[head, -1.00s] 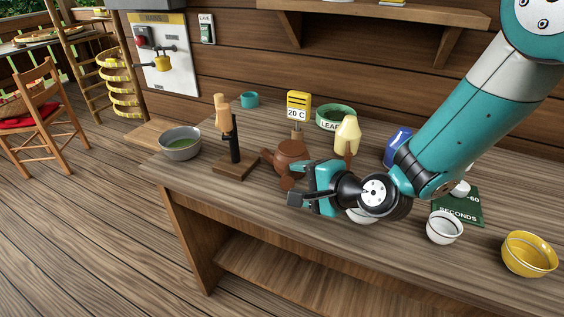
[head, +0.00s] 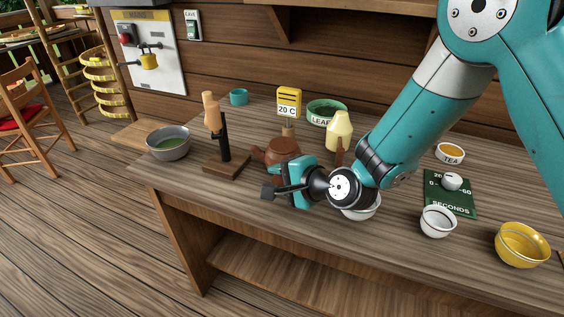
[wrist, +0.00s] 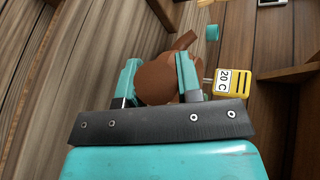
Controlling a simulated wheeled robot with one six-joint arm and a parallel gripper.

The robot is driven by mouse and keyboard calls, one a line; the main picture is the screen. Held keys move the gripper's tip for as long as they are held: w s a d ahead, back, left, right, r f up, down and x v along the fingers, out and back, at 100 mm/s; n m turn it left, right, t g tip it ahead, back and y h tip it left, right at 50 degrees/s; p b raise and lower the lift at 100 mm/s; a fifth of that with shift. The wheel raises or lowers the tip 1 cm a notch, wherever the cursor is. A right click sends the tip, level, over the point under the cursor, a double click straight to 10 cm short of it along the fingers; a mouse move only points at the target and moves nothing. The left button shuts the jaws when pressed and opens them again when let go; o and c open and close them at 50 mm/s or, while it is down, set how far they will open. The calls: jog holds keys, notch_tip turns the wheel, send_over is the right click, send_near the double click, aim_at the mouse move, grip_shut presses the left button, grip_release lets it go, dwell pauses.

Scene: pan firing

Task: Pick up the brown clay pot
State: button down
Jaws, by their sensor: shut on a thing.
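The brown clay pot (head: 281,149) is round, with a short spout or handle at its left. It is in the middle of the bench, partly hidden behind my gripper (head: 283,172). In the wrist view the pot (wrist: 157,82) is between the two teal fingers of my gripper (wrist: 158,76), one on each side and touching it. The gripper is shut on the pot. I cannot tell whether its base is off the bench.
A wooden stand (head: 224,150) is close left of the pot, and a grey bowl (head: 168,146) farther left. Behind are a yellow 20 C sign (head: 289,102) and a cream bottle (head: 339,131). White bowls (head: 438,222) and a yellow bowl (head: 522,245) are at right.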

notch_tip(320, 180, up, 10)
jog(key=shift+r, duration=0.1)
dwell(0.4)
jog(key=shift+p, duration=0.3)
